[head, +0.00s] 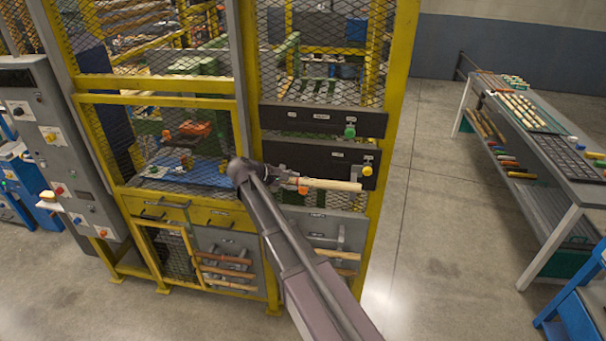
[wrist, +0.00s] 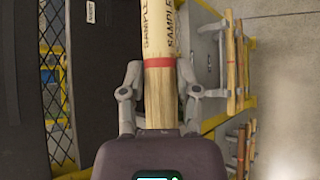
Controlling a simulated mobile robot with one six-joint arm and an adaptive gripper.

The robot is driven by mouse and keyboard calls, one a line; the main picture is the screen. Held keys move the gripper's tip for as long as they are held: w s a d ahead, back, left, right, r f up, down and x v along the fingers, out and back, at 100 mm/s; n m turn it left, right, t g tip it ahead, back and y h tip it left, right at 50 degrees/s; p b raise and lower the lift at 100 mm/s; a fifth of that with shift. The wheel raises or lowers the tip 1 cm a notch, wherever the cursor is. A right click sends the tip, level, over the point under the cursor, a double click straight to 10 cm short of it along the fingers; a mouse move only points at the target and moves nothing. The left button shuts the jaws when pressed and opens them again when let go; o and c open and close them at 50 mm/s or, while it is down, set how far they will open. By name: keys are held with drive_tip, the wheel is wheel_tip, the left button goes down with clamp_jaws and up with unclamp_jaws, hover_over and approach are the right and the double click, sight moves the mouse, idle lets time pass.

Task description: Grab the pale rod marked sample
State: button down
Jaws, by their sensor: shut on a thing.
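The pale rod (head: 332,184) with a red band is held crosswise in front of the yellow-framed machine. In the wrist view the pale rod (wrist: 159,100) runs up from my gripper, with SAMPLE printed on it above the red band. My gripper (wrist: 159,88) is shut on the rod, one finger on each side near the band. In the head view my gripper (head: 290,182) is at the rod's left end, close to the machine's dark panel. The rod's far end is cut off in the wrist view.
The machine's mesh cage (head: 160,130) stands close behind. Racks with wooden rods (head: 225,271) hang low on its front. A dark panel (wrist: 100,80) is close on the left in the wrist view. A table with rods (head: 575,155) stands at the right, with clear floor (head: 430,240) between.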

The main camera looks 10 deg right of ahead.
drive_tip(key=s+a+r, duration=0.1)
drive_tip(key=s+a, duration=0.5)
drive_tip(key=s, duration=0.2)
drive_tip(key=shift+p, duration=0.4)
drive_tip(key=shift+f, duration=0.1)
